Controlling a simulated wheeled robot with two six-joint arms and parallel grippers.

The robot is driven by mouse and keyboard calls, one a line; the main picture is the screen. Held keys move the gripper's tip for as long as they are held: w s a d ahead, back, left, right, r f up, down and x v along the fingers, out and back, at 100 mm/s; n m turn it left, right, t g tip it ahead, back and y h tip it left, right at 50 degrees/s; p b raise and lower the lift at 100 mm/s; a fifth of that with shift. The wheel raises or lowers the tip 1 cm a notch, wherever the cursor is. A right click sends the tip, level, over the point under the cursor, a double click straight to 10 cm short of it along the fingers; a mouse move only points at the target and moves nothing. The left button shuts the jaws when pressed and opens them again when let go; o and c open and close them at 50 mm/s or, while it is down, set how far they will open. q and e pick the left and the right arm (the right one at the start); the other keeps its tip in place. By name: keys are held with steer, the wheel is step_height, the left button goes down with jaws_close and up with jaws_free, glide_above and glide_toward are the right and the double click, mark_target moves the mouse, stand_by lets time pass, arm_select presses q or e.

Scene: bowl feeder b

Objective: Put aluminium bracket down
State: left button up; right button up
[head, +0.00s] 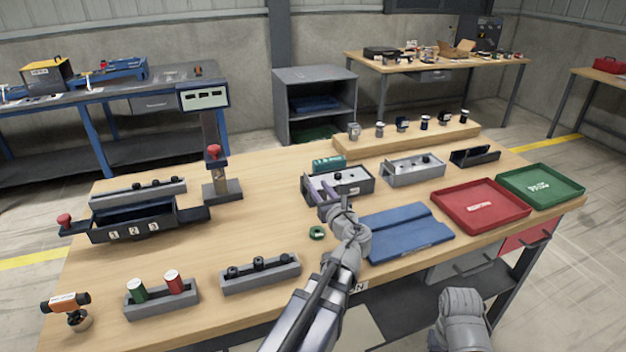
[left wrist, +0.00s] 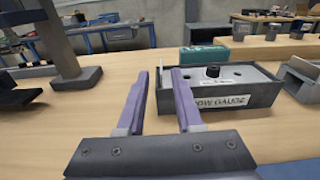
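My left gripper (head: 318,191) is at the near left side of a dark gauge box (head: 352,180) with a black knob on top. In the left wrist view the gripper's purple fingers (left wrist: 160,74) stand apart, with bare tabletop between them and nothing held. The gauge box (left wrist: 232,95) is just beyond and right of the right finger; whether they touch is unclear. A light grey metal block (head: 412,170) with a channel shape sits right of the gauge box. I cannot tell for sure which piece is the aluminium bracket. My right gripper is out of view.
A blue mat (head: 408,236), red tray (head: 480,206) and green tray (head: 541,187) lie to the right. A green ring (head: 317,232) lies near my arm. The table's middle left is clear.

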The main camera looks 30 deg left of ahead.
arm_select(q)
steer(key=shift+v, duration=1.25)
steer(key=shift+r, duration=0.1)
stand_by(0.6)
